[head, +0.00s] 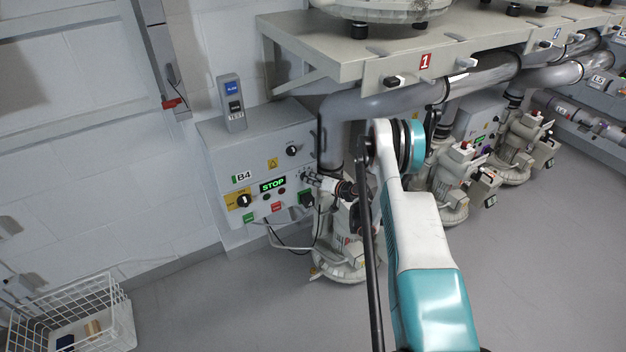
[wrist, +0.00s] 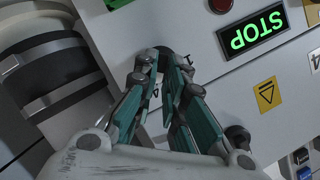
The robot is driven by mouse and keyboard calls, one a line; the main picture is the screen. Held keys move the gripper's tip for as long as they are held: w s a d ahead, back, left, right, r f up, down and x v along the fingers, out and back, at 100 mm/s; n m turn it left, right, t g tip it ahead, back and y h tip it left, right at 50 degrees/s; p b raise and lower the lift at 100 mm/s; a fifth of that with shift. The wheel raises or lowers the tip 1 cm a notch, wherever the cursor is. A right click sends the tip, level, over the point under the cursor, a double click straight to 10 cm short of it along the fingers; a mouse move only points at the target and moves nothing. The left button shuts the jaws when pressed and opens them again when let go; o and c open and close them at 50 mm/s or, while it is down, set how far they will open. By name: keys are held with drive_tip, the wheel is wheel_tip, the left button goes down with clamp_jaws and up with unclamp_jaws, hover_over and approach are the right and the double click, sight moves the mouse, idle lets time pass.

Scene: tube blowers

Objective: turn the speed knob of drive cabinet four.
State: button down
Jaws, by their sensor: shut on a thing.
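Drive cabinet four (head: 216,150) is a pale grey box on the wall, labelled B4, with a green STOP display (head: 272,184). The display also shows upside down in the wrist view (wrist: 252,30). My gripper (head: 308,177) is at the right part of the cabinet's front. In the wrist view, its narrow teal-lined fingers (wrist: 165,60) are shut on the dark speed knob (wrist: 166,49) at the panel. The fingers hide most of the knob, and its pointer cannot be read. A scale figure 4 shows between the fingers.
Another black knob (head: 292,151) sits above, and a yellow-backed rotary switch (head: 243,200) at lower left. A grey pipe (head: 375,104) and a blower (head: 345,262) stand close to the right. A wire basket (head: 75,318) is at lower left. The floor between is clear.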

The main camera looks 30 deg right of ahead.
drive_tip(key=n, duration=0.1)
drive_tip(key=n+h, duration=0.1)
drive_tip(key=shift+a+r+n+h, duration=0.15)
drive_tip(key=shift+a+n+h, duration=0.15)
drive_tip(key=shift+a, duration=0.05)
drive_tip(key=shift+a+n+g+h, duration=0.15)
drive_tip(key=shift+n+h, duration=0.25)
drive_tip(key=shift+n, duration=0.25)
drive_tip(key=shift+a+n+g+h, duration=0.15)
drive_tip(key=shift+n+h, duration=0.25)
drive_tip(key=shift+n, duration=0.25)
drive_tip(key=c, duration=1.7)
unclamp_jaws()
drive_tip(key=shift+o, duration=0.2)
drive_tip(key=shift+d, duration=0.1)
